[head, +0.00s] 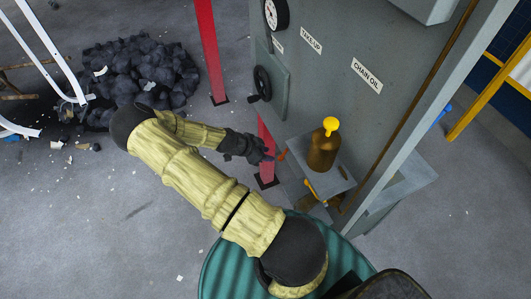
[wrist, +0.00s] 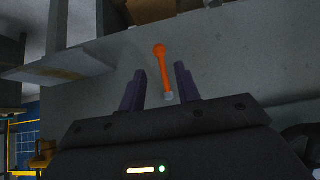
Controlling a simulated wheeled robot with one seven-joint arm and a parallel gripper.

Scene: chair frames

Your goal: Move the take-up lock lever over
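The orange lever (wrist: 160,62) shows in the wrist view with a round knob at its top and a pale pivot below, against the grey cabinet face. It looks slightly tilted. In the head view only a small orange bit of the lever (head: 282,154) shows beside my gripper (head: 265,151). My gripper is open in the wrist view, with its dark fingers (wrist: 160,72) apart. The lever appears between them, with a gap on each side; I cannot tell how deep it sits. The grey cabinet (head: 350,110) carries TAKE-UP and CHAIN OIL labels.
A brown bottle with a yellow cap (head: 323,150) stands on a small shelf (head: 338,182) right of my gripper. A black handwheel (head: 262,82) and a red post (head: 210,50) are nearby. A teal drum (head: 225,262) stands in front. Dark rubble (head: 140,70) lies at left.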

